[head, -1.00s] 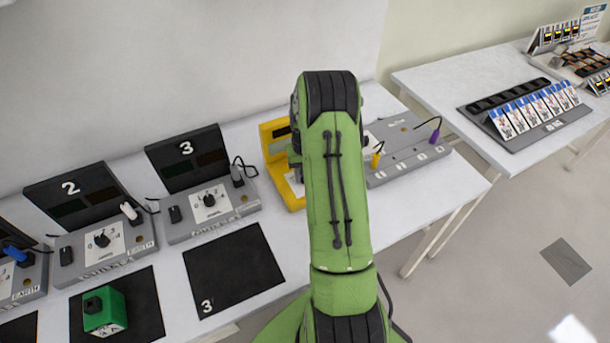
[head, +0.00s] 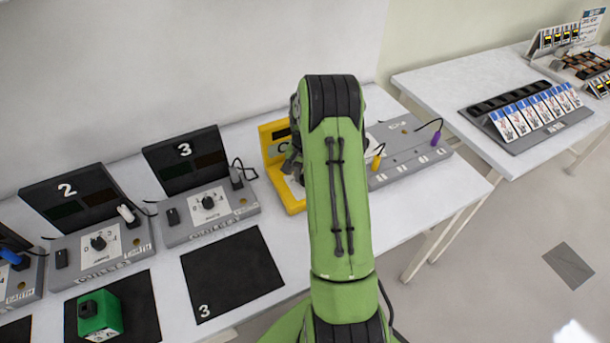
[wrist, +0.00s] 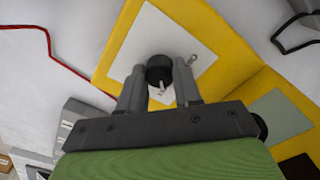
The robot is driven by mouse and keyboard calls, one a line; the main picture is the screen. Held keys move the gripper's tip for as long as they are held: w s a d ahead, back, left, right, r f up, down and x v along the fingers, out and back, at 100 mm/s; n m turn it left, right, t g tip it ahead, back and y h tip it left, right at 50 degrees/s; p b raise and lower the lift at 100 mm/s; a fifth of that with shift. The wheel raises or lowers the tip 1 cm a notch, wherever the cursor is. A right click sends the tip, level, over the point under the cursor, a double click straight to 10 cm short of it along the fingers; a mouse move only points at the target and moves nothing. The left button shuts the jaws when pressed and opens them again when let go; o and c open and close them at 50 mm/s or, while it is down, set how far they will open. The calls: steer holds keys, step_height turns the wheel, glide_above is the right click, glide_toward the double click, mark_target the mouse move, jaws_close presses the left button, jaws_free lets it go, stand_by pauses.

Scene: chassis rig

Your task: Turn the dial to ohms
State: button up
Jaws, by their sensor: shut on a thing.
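The yellow meter (head: 292,200) stands on the white table, mostly hidden behind my arm in the head view. In the wrist view, the yellow meter (wrist: 222,40) has a white face plate (wrist: 160,32) with a round black dial (wrist: 158,66) on it. A pale pointer shows at the dial, but its label cannot be read. My gripper (wrist: 160,75) has one finger on each side of the dial and is shut on it. A grey-green screen (wrist: 278,115) is on the meter's other panel.
Grey numbered consoles with small knobs, such as console 3 (head: 208,212), stand to the left. A grey board (head: 412,160) with yellow and purple plugs is right of my arm. A green block (head: 100,315) sits on a black mat. A red cable (wrist: 60,62) lies nearby.

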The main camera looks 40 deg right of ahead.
steer(key=o, duration=1)
steer(key=shift+o, duration=0.2)
step_height(320, 180, up, 16)
steer(key=p, duration=0.1)
steer(key=shift+p, duration=0.4)
